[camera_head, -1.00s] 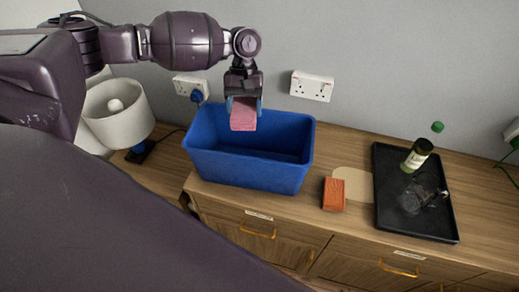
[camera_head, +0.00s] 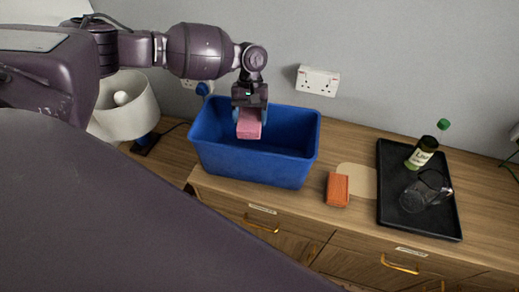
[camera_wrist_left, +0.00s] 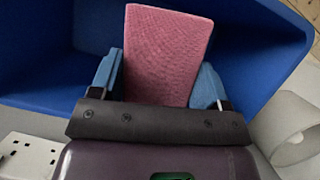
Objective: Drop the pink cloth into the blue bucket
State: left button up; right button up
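The pink cloth (camera_head: 249,125) is a folded block between the fingers of my left gripper (camera_head: 250,108). In the left wrist view, the cloth (camera_wrist_left: 166,55) fills the gap between the two blue-grey fingertips (camera_wrist_left: 157,85), and both appear to touch it. The gripper points down over the blue bucket (camera_head: 250,167), a deep rectangular tub on the wooden cabinet. The cloth hangs at the bucket's opening, in front of its back wall in the head view. The bucket's blue inside (camera_wrist_left: 50,60) surrounds the cloth in the left wrist view. My right gripper is not in view.
An orange block (camera_head: 337,190) lies right of the bucket, by a beige mat (camera_head: 362,178). A black tray (camera_head: 405,226) holds a green bottle (camera_head: 421,153) and a clear glass item (camera_head: 420,197). A white lamp (camera_head: 125,112) stands left. A wall socket (camera_head: 318,80) is behind.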

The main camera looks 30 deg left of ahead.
pick_arm(q)
jog(key=o, duration=0.5)
jog(key=shift+r, duration=0.1)
jog(key=b+v, duration=0.1)
jog(key=v, duration=0.9)
jog(key=shift+w+r, duration=0.15)
jog(key=shift+r, duration=0.2)
jog(key=shift+f, duration=0.1)
